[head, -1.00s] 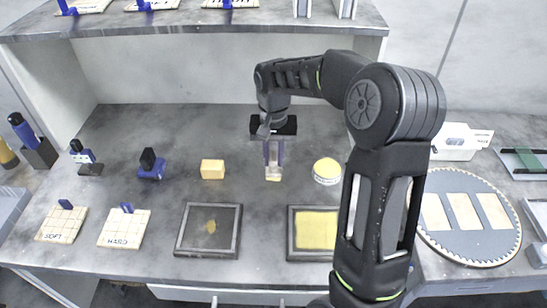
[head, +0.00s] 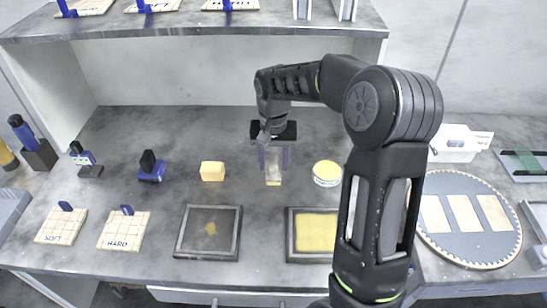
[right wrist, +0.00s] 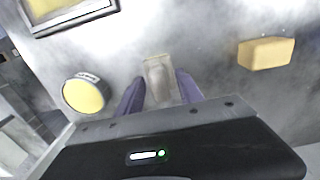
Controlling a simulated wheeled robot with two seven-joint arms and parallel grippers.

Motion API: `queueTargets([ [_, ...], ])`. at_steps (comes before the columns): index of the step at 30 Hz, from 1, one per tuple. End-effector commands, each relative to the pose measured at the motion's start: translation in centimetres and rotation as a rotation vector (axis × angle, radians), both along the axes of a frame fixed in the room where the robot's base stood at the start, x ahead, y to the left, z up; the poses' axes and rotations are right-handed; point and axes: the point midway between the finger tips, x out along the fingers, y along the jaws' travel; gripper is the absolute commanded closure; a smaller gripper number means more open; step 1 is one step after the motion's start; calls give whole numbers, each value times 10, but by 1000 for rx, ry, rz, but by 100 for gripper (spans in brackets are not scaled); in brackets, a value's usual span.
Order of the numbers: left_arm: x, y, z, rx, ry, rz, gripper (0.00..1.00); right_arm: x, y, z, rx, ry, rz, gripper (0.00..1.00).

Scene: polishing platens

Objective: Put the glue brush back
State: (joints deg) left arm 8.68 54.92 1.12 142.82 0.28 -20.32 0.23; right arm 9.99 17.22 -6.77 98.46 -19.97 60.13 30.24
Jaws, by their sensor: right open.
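My right gripper (head: 273,166) points down over the middle of the bench. Its two fingers stand apart around a small pale beige and grey piece, which appears to be the glue brush (right wrist: 158,80) on its rest. In the right wrist view it lies between the open fingertips (right wrist: 160,90), with a gap on both sides. In the head view only its lower pale end (head: 273,183) shows below the fingers; the rest is hidden. My left gripper is not in view.
A yellow block (head: 212,171) is to the left and a round yellow-topped tin (head: 327,173) to the right. Two framed trays (head: 180,243) stand in front, and SOFT and HARD boards (head: 124,231) at front left. A round platen (head: 470,250) is at right.

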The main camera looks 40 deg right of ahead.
Motion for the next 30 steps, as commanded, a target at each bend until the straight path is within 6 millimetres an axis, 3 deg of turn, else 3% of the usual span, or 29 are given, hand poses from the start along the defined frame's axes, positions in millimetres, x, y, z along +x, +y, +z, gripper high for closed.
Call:
queueTargets([
  [8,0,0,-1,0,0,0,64,1,0,23,-1,-4,0,57],
  [21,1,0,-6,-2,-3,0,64,1,0,109,0,-4,0,57],
  [30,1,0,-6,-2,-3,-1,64,0,0,124,1,-1,0,57],
])
